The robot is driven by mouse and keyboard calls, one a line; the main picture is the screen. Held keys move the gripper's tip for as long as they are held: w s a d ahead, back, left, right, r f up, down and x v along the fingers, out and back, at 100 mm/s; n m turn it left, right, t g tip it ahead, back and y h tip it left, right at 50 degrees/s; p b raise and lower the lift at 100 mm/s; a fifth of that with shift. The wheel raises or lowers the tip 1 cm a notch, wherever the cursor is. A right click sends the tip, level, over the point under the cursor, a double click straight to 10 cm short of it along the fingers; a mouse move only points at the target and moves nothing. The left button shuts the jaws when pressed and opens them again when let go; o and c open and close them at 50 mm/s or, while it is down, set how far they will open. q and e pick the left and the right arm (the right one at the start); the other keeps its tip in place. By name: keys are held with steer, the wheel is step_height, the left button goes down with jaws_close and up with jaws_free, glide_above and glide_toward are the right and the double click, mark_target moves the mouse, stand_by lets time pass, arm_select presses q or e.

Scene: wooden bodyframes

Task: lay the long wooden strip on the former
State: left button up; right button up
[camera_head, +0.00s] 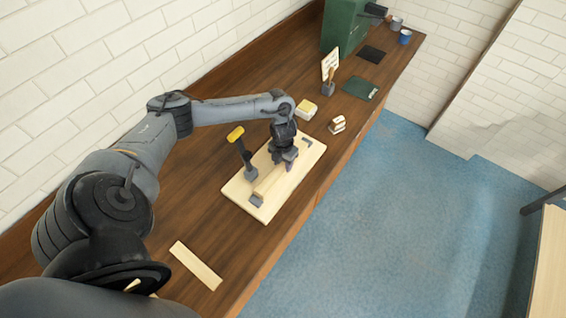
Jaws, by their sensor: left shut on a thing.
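The former looks to be the pale wooden board (304,152) with grey blocks on it, lying flat on the workbench. My left gripper (284,166) points down over the middle of the board. It is shut on a pale wooden strip (268,183), which runs lengthwise over the board toward a grey block (257,201) at the near end. Whether the strip touches the board I cannot tell, and the gripper hides its far part. Another pale strip (195,265) lies flat on the bench at the near end. My right gripper is not in view.
A yellow-topped tool (236,133) stands upright at the board's left edge. Beyond the board are a yellow-topped block (306,109), a small pale block (337,124) and a dark holder (328,88). The workbench (215,215) is clear between the board and the near strip.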

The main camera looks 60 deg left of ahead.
arm_select(q)
steer(key=shift+f, duration=0.2)
stand_by(0.5)
steer(key=o, duration=1.2)
steer(key=shift+r, duration=0.6)
steer(key=shift+r+p, duration=0.85)
steer(key=shift+r, duration=4)
steer(key=shift+d, duration=0.1)
